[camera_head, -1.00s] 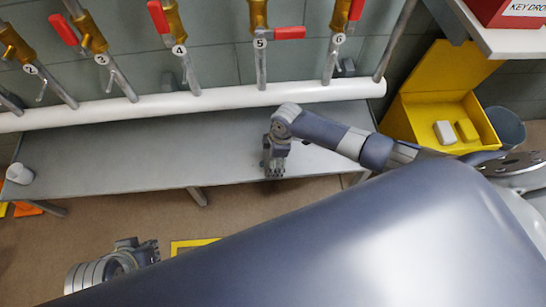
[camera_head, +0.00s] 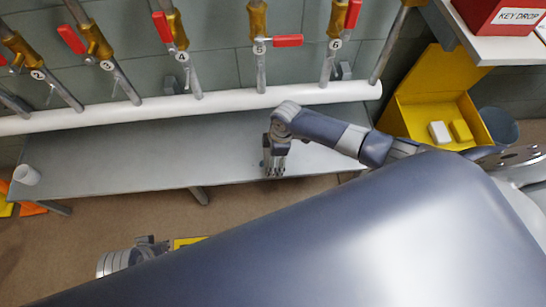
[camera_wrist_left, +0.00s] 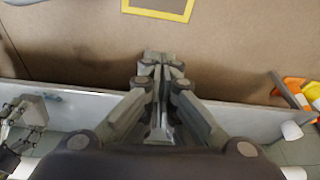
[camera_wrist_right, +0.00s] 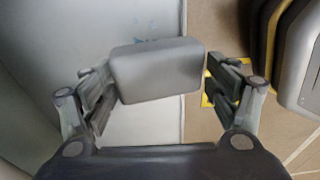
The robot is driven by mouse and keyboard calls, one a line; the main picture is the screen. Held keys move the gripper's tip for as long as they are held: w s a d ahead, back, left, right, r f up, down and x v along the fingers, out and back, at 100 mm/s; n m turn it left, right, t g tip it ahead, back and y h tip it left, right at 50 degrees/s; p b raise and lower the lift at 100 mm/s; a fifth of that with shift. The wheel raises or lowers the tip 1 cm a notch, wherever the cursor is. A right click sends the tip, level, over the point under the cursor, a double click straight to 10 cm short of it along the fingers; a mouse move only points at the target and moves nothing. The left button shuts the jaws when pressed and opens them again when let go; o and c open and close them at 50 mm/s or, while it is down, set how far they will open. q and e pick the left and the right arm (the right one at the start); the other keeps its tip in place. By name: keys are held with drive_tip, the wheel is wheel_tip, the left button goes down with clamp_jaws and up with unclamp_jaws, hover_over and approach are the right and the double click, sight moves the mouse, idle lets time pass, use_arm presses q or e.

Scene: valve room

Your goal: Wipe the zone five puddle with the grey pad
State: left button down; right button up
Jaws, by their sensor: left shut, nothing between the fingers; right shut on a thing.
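The grey pad (camera_wrist_right: 158,72) is held between the fingers of my right gripper (camera_wrist_right: 160,85), just over the bench (camera_wrist_right: 25,55). Faint bluish wet-looking marks (camera_wrist_right: 150,43) show on the bench beyond the pad's edge; they may be part of the puddle, and the pad hides what lies under it. In the head view my right gripper (camera_head: 274,172) points down at the bench (camera_head: 120,160), in front of the number five valve pipe (camera_head: 261,72). The pad is hard to make out there. My left gripper (camera_wrist_left: 163,62) is shut and empty, above the floor and apart from the bench.
A white pipe (camera_head: 225,102) with several numbered valves runs along the bench's back. A white cup (camera_head: 26,175) stands at the bench's left end. An open yellow box (camera_head: 440,110) with a white and a yellow block is at the right. The bench's middle is clear.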

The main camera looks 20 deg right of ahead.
drive_tip(key=shift+r+p, duration=0.85)
drive_tip(key=shift+r, duration=0.1)
use_arm(q)
wheel_tip(320, 180, down, 10)
drive_tip(key=s+p, duration=0.1)
drive_tip(key=shift+g, duration=0.3)
use_arm(e)
drive_tip(key=shift+r, duration=0.5)
use_arm(q)
drive_tip(key=shift+s+f, duration=0.1)
